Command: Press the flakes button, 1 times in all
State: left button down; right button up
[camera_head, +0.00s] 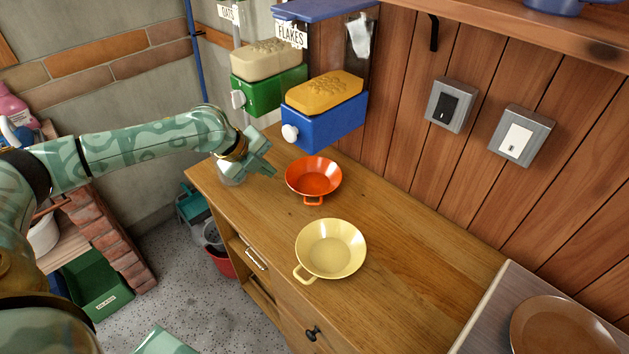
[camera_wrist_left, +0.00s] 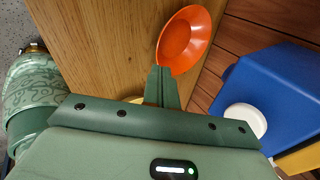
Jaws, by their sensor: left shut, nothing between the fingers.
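The flakes dispenser (camera_head: 325,120) has a blue base, yellow-brown flakes in its clear hopper and a label reading FLAKES (camera_head: 291,36). Its round white button (camera_head: 290,133) sticks out at the front. In the left wrist view, the blue dispenser (camera_wrist_left: 272,85) is at the right, with the white button (camera_wrist_left: 244,119) partly hidden by the gripper body. My left gripper (camera_head: 272,172) is shut and empty. It is in front of and below the button, apart from it, near the orange bowl (camera_head: 313,176). My right gripper is not in view.
A green oats dispenser (camera_head: 268,93) with its own white knob (camera_head: 238,99) stands left of the flakes one. A cream bowl (camera_head: 331,250) sits on the wooden counter (camera_head: 400,270). Two wall switches, black (camera_head: 447,106) and white (camera_head: 516,140), are at the right.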

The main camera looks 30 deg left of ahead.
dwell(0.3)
pick_arm(q)
jog(key=s+d+f+g+h+p, duration=0.1)
jog(key=s+d+f+h+p, duration=0.15)
jog(key=d, duration=0.55)
jog(key=s+d+f+g+h+p, duration=0.1)
jog(key=s+d+h+p, duration=0.2)
jog(key=d, duration=0.4)
jog(key=s+d+r+n+t+h+p, duration=0.1)
jog(key=d+r+n+t+h+p, duration=0.25)
jog(key=d+r+n, duration=0.5)
notch_tip(320, 180, up, 4)
jog(key=w+a+n+t+y+p, duration=0.2)
jog(key=a+n+t+y+p, duration=0.15)
jog(key=n+t, duration=0.55)
jog(key=s+a+n+y, duration=0.1)
jog(key=a+n+y, duration=0.7)
jog(key=a+n, duration=0.2)
jog(key=s+a+f+n+g+y, duration=0.1)
jog(key=s+a+n+y, duration=0.1)
jog(key=a+n+y, duration=0.6)
jog(key=a+n, duration=0.1)
jog(key=n, duration=0.2)
jog(key=shift+s+a+f, duration=0.25)
jog(key=shift+s+a, duration=0.05)
jog(key=shift+a, duration=0.05)
